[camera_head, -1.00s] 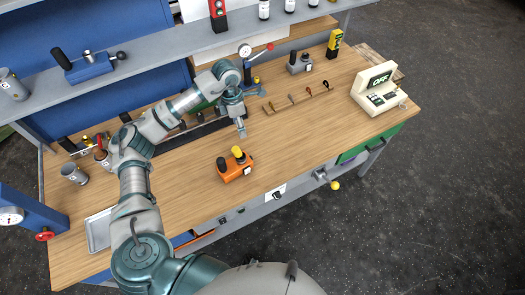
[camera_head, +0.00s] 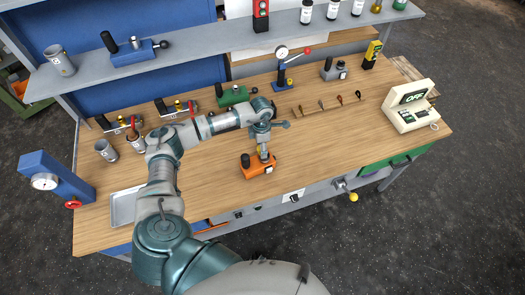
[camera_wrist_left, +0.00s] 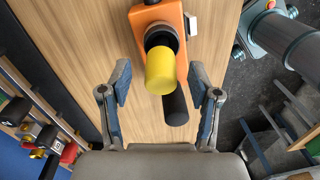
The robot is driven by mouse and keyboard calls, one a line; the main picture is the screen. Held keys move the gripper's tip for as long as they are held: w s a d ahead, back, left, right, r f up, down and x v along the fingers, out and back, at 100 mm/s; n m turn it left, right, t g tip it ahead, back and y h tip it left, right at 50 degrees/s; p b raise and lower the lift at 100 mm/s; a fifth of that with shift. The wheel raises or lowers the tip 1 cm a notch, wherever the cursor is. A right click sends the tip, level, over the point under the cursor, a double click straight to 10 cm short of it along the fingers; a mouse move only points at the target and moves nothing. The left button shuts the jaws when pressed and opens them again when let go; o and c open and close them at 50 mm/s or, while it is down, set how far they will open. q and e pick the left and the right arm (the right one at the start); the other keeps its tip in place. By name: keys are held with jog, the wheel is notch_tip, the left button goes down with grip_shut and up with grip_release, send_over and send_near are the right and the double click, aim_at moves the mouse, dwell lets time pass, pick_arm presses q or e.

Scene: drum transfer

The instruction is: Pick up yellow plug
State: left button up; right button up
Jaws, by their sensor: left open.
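The yellow plug (camera_wrist_left: 161,72) stands in a socket on an orange block (camera_wrist_left: 143,22) in the left wrist view. A dark cylinder, seemingly a black knob (camera_wrist_left: 176,108), is just beside it. In the head view the orange block (camera_head: 259,170) sits on the wooden bench near its front edge, with the black knob (camera_head: 245,160) at its left; the plug is mostly hidden by my gripper. My left gripper (camera_head: 264,152) is above the block, pointing down. In the wrist view its two fingers (camera_wrist_left: 163,105) are apart, one on each side of the plug, with nothing between them held. My right gripper is not visible.
A green block (camera_head: 234,96) and a gauge stand (camera_head: 283,70) are behind my left arm. Several small tools (camera_head: 323,104) lie right of them. A cream "OFF" device (camera_head: 410,104) stands at the right. The bench right of the orange block is clear.

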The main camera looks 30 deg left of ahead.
pick_arm(q)
jog(key=shift+s+f, duration=0.1)
jog(key=shift+f, duration=1.3)
grip_shut()
